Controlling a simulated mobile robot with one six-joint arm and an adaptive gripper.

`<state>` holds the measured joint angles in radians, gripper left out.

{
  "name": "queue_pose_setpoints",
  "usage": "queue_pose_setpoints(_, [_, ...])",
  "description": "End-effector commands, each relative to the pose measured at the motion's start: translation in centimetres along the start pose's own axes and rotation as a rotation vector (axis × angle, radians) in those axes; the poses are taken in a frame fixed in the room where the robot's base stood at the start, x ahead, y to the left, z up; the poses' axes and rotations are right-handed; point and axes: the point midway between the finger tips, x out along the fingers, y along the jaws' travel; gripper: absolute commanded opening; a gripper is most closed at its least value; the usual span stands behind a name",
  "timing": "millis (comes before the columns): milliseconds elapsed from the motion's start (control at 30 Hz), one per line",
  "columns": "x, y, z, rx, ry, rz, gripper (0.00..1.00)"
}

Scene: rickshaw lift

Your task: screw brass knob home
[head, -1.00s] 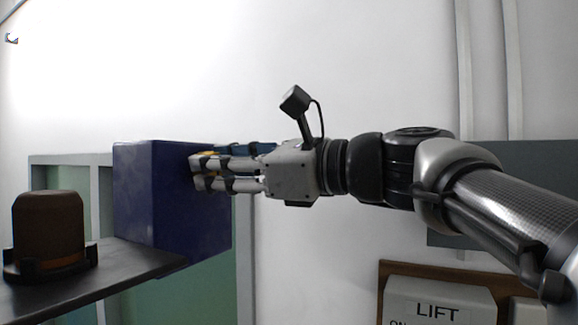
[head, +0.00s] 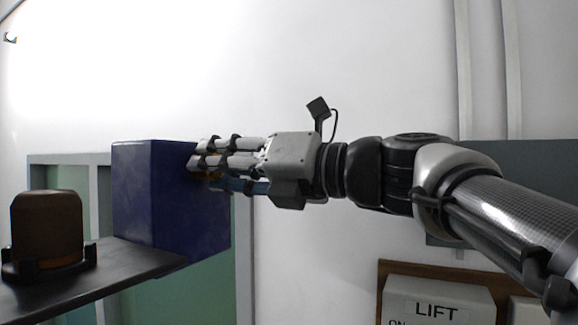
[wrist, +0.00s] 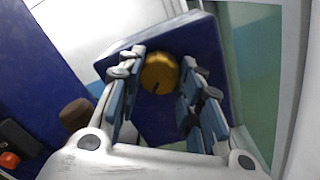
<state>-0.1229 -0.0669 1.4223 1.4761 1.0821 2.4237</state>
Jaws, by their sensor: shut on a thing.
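The brass knob (wrist: 159,73) is on the face of a dark blue box (head: 165,200), between my fingers. In the wrist view it shows as a round gold disc with a dark mark at its lower middle. In the head view only a sliver of brass shows under the fingertips. My gripper (head: 195,162) reaches level from the right, with its fingertips at the right face of the box, and is shut on the knob. The blue box face (wrist: 160,118) also shows around the knob in the wrist view. How deep the knob sits is hidden.
A brown domed thing (head: 47,225) sits in a black holder on a dark shelf (head: 130,272) at the left. A "LIFT" sign panel (head: 437,305) is on the wall below my arm.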

Motion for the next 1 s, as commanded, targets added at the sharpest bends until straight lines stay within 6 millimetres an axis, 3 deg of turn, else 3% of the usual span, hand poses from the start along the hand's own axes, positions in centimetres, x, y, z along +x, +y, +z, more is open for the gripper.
queue_pose_setpoints(500, [0.02, -0.01, -0.10, 0.395, -0.009, -0.002, 0.09])
queue_pose_setpoints(1000, [0.02, -0.02, -0.11, 0.504, -0.012, -0.003, 0.09])
